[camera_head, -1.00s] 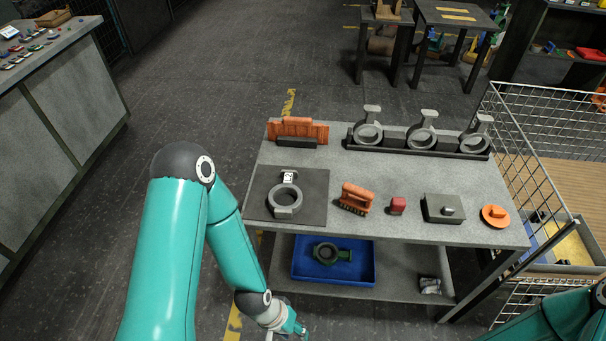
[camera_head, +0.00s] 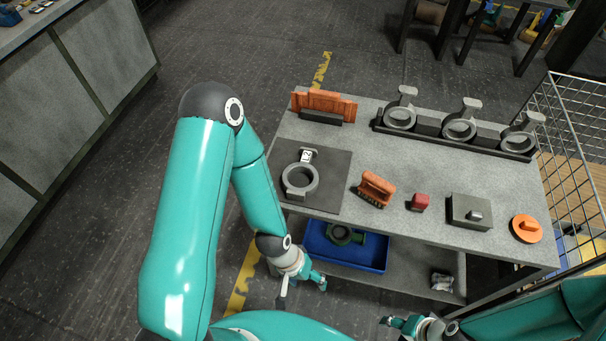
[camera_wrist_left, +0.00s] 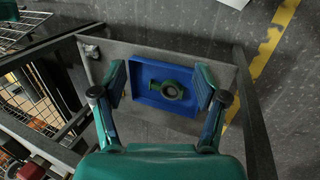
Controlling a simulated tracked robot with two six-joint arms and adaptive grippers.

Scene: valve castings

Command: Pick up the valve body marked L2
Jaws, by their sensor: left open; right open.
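A grey ring-shaped valve body (camera_head: 299,181) lies on a dark mat (camera_head: 335,196) at the table's left end. Its white tag (camera_head: 306,155) has a dark mark too small to read surely. Three similar grey valve bodies (camera_head: 400,117) (camera_head: 459,130) (camera_head: 518,142) sit in a black rack at the back; I see no readable marks on them. My left gripper (camera_head: 303,287) is open and empty, low in front of the table. In the left wrist view its fingers (camera_wrist_left: 161,97) frame a blue tray on the lower shelf. My right gripper (camera_head: 418,326) is open at the bottom edge.
The blue tray (camera_head: 375,257) holds a green ring-shaped casting (camera_wrist_left: 171,90). On the table stand an orange-brown brush (camera_head: 374,188), a red block (camera_head: 420,202), a grey box (camera_head: 470,212) and an orange disc (camera_head: 526,229). A wire cage (camera_head: 580,150) stands at the right.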

